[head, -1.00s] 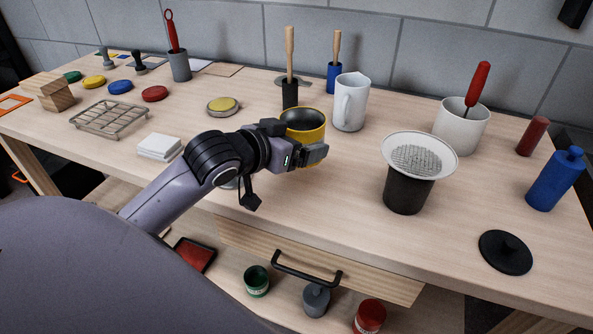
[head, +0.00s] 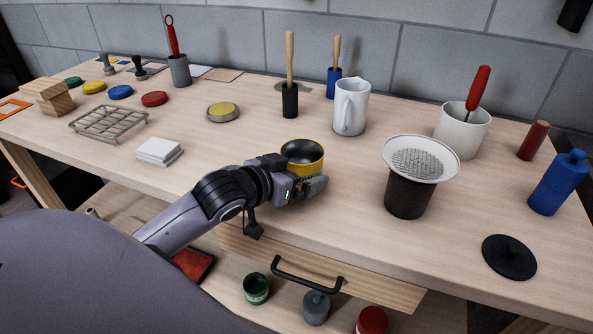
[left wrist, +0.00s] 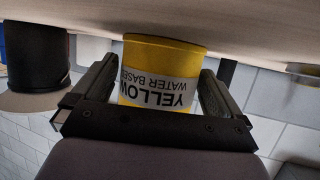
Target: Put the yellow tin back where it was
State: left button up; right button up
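The yellow tin (head: 318,165) is open-topped with a dark inside and a yellow rim. It is upright over the front middle of the bench. In the left wrist view the tin (left wrist: 160,75) appears upside down, its "YELLOW WATER BASED" label facing the camera. My left gripper (head: 306,185) is at the tin's near side, and its fingers (left wrist: 158,88) lie on either side of the tin, close against it. I cannot tell whether the tin's base touches the bench. My right gripper is out of view.
A black cup with a white sieve (head: 420,160) stands to the right, and a white jug (head: 350,108) behind. White tiles (head: 158,151) and a wire rack (head: 108,119) are to the left. A drawer handle (head: 308,278) juts out below the bench edge. Bench around the tin is clear.

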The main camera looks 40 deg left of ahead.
pick_arm(q)
jog(key=shift+r, duration=0.2)
jog(key=v, duration=0.9)
jog(key=shift+s+r, duration=0.1)
jog(key=shift+s, duration=0.1)
jog(key=s+r+p, duration=0.1)
jog(key=p, duration=0.3)
jog(key=shift+s, duration=0.15)
jog(key=shift+s+a+p, duration=0.1)
jog(key=shift+s+p, duration=0.45)
jog(key=shift+p, duration=0.05)
